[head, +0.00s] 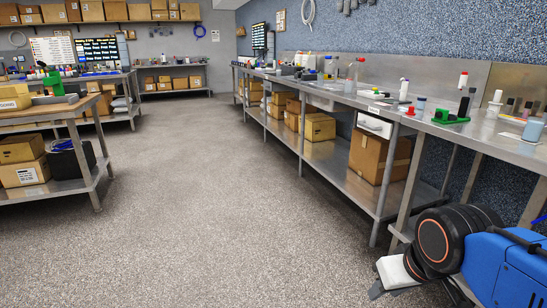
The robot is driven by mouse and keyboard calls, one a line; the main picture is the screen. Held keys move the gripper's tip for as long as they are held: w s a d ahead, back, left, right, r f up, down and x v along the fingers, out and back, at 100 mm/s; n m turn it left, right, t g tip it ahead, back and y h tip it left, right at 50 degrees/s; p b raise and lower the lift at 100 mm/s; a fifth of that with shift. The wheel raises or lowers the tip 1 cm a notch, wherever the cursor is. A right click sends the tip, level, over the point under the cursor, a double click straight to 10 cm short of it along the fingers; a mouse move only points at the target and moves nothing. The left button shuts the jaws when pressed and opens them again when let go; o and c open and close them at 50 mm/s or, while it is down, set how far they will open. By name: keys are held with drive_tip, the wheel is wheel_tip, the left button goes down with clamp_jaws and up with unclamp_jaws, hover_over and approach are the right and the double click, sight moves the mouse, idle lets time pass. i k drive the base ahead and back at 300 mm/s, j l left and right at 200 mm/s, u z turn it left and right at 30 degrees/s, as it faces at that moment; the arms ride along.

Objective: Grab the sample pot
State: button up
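I cannot tell for sure which item is the sample pot. A small pot with a blue lid (420,103) stands upright on the right steel bench, and a similar, larger-looking blue-lidded pot (533,129) stands nearer, close to the right picture edge. My arm comes in at the lower right, in front of and below the bench top. The end of it, my gripper (377,290), shows only in part at the bottom, well apart from both pots. Its fingers cannot be made out, so whether it is open or shut does not show.
The long steel bench (340,95) along the right wall carries bottles, a green fixture (450,117) and several small items. Cardboard boxes (378,155) sit on its lower shelf. A wood-topped table (45,112) stands at the left. The grey floor (200,200) between them is clear.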

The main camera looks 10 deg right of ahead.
sight(421, 104)
drive_tip(key=i+j+z, duration=0.15)
drive_tip(key=i, duration=0.4)
drive_tip(key=i+z, duration=0.15)
drive_tip(key=i, duration=0.4)
drive_tip(key=i+j+z, duration=0.1)
drive_tip(key=i+j, duration=0.2)
drive_tip(key=i, duration=0.25)
